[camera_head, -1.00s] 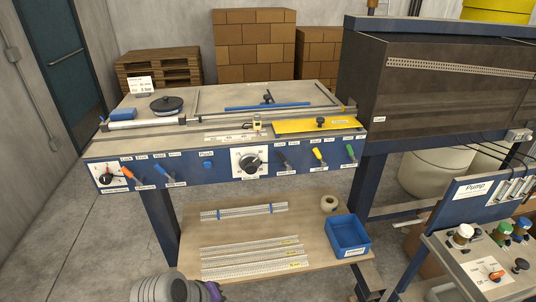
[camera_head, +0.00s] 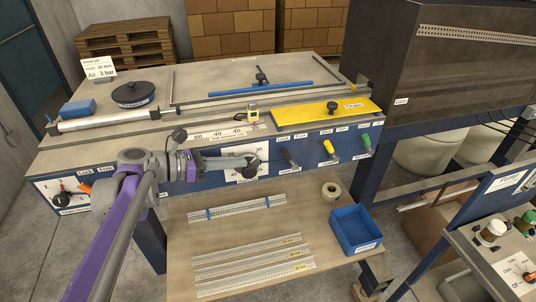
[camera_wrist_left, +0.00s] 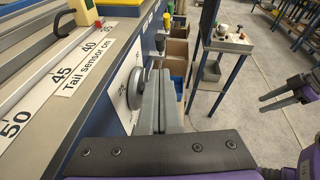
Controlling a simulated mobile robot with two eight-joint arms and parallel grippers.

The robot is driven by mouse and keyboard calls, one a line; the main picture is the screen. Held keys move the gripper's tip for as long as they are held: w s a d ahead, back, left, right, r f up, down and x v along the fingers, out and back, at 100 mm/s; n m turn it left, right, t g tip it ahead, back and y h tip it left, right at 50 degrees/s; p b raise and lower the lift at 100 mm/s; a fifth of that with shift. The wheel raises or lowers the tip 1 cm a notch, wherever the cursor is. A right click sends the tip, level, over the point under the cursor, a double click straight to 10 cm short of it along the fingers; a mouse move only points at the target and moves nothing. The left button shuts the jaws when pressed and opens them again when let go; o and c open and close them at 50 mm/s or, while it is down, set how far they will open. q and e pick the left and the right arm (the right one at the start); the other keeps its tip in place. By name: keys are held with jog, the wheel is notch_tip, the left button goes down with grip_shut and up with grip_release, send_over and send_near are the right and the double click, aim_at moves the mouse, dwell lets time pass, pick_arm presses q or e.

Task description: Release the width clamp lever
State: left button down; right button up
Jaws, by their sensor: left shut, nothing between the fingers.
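My left gripper (camera_head: 254,163) reaches in from the left and is shut and empty in front of the machine's blue front panel. Its tips cover part of the white dial plate (camera_head: 232,176). A black lever (camera_head: 290,157) under a Lock/Free label stands just right of the tips, apart from them in the picture. I cannot read which lever is the width clamp. An orange lever (camera_head: 85,188) is at the panel's left. In the left wrist view the shut fingers (camera_wrist_left: 165,98) point along the panel, with the round dial knob (camera_wrist_left: 135,88) beside them. My right gripper (camera_wrist_left: 272,103) shows at that view's right edge.
A yellow lever (camera_head: 329,147) and a green lever (camera_head: 366,143) are farther right on the panel. A shelf (camera_head: 190,245) below holds perforated strips, a tape roll (camera_head: 331,190) and a blue bin (camera_head: 356,231). A pump cart (camera_head: 490,262) stands at right.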

aim_at(287, 155)
pick_arm(q)
jog(key=shift+s+d, duration=0.1)
jog(key=shift+s, duration=0.05)
jog(key=x, duration=1)
jog(key=shift+r, duration=0.1)
dwell(0.3)
